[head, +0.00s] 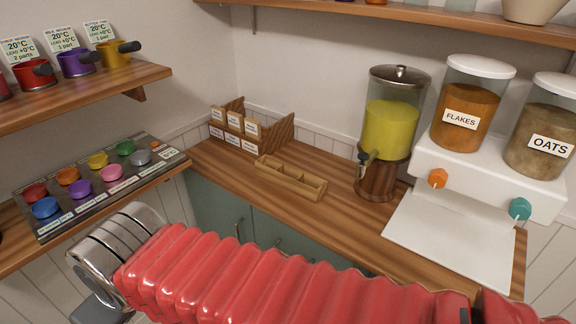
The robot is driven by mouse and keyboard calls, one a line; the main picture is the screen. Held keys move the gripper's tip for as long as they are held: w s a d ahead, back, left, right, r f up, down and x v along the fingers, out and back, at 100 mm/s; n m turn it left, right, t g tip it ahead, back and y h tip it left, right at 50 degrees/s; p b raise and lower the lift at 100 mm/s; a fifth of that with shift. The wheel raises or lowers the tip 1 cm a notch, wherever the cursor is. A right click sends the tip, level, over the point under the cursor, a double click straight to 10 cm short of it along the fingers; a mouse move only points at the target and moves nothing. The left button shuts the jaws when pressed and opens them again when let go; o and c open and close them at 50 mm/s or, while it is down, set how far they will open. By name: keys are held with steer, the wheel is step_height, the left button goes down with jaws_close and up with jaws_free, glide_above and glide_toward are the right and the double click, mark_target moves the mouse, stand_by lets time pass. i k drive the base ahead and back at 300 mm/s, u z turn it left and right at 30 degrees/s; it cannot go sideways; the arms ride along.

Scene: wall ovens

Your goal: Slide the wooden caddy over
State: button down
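A low wooden caddy (291,178) with several open compartments sits on the wooden counter, left of the drink dispenser; it looks empty. A taller tiered wooden holder with white labels (250,130) stands behind it in the corner, apart from the low caddy or nearly touching it; I cannot tell which. My red ribbed arm crosses the bottom of the head view, ending in a chrome wrist at the lower left, well short of the caddy. My gripper's fingers do not show.
A dispenser of yellow liquid (389,130) stands right of the caddy. Farther right is a white machine (490,176) with jars of flakes (468,105) and oats (543,127). A rack of colored cups (95,182) is at left. Counter left of the caddy is clear.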

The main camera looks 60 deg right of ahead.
mark_target(308, 186)
steer(key=z, duration=0.6)
steer(key=i, duration=0.85)
steer(key=z, duration=0.55)
